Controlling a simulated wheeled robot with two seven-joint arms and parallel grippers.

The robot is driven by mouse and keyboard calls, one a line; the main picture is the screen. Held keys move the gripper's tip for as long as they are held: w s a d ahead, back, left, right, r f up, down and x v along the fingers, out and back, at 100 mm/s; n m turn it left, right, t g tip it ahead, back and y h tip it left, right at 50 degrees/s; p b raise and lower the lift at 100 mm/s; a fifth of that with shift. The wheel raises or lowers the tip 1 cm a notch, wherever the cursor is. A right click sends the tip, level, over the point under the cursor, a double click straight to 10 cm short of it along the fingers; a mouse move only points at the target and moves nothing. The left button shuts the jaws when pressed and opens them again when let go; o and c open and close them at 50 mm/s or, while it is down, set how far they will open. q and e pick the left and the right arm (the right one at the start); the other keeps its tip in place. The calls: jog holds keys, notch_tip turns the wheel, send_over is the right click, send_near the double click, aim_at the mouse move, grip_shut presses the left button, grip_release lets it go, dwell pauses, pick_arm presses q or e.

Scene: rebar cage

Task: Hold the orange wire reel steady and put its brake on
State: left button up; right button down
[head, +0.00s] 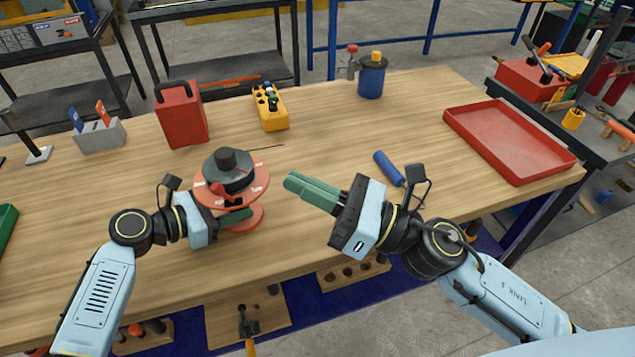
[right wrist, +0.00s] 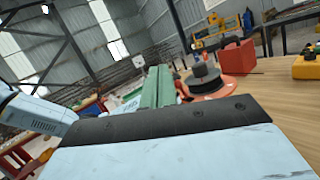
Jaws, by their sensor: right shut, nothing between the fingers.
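The orange wire reel (head: 232,183) stands on the wooden table, left of centre, with a dark knob on top and a red lever on its upper face. It also shows in the right wrist view (right wrist: 215,83). My left gripper (head: 240,217) is at the reel's near side, its green fingers against the lower part between the flanges. The reel hides part of the fingers, so I cannot tell how far they close. My right gripper (head: 300,186) is shut and empty, to the right of the reel and apart from it, its green fingers pointing towards the reel.
A red can (head: 182,115) and a yellow control box (head: 270,107) stand behind the reel. A blue-handled tool (head: 389,168) lies beyond my right gripper. A red tray (head: 508,140) is at the right, a blue pot (head: 371,77) at the back.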

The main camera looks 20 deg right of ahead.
jog(key=shift+s+d+r, duration=0.4)
jog(key=shift+s+d, duration=0.2)
jog(key=shift+d, duration=0.1)
pick_arm(q)
jog(key=o, duration=1.2)
jog(key=shift+c, duration=0.2)
